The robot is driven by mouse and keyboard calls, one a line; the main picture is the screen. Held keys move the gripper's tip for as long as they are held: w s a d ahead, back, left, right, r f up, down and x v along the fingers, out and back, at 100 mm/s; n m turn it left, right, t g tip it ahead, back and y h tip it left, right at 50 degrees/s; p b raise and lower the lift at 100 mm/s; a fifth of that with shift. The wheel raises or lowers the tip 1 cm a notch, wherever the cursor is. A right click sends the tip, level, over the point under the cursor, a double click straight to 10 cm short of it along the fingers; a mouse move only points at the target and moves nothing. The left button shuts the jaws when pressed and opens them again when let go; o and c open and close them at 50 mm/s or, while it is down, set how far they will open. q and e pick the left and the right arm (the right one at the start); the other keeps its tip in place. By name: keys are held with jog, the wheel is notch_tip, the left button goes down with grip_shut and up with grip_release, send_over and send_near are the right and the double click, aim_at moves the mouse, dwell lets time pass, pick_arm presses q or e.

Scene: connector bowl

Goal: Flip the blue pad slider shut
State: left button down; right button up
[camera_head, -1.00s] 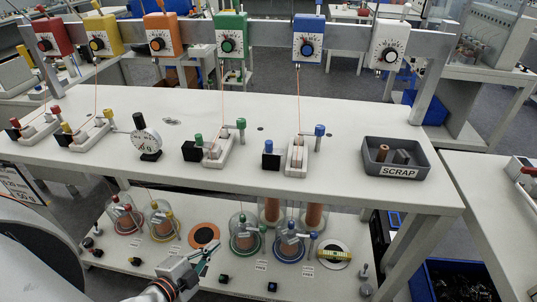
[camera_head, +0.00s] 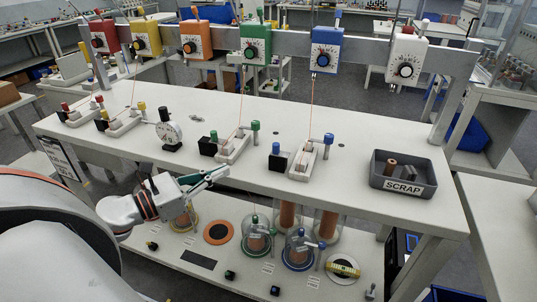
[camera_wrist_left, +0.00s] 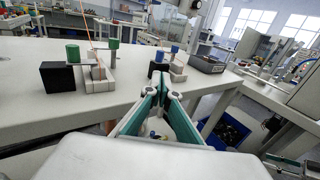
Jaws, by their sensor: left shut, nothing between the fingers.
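The blue pad (camera_head: 303,160) is a pale base on the bench top, with a tall blue-topped post (camera_head: 328,139) at its right and a black block with a blue knob (camera_head: 277,157) at its left. An orange cord runs from it up to the blue dial box. In the left wrist view the blue pad (camera_wrist_left: 178,70) is partly hidden behind my fingertips. My left gripper (camera_head: 224,171) is shut and empty at the bench's front edge, left of and apart from the blue pad. It also shows in the left wrist view (camera_wrist_left: 160,82). The slider's exact position is too small to tell.
The green pad (camera_head: 234,146) stands left of the blue one, close to my left gripper. A grey SCRAP tray (camera_head: 403,187) sits at the right. Glass jars (camera_head: 300,250) stand on the lower shelf. The bench (camera_head: 345,187) is clear between the blue pad and the tray.

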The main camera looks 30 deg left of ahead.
jog(key=shift+a, duration=0.15)
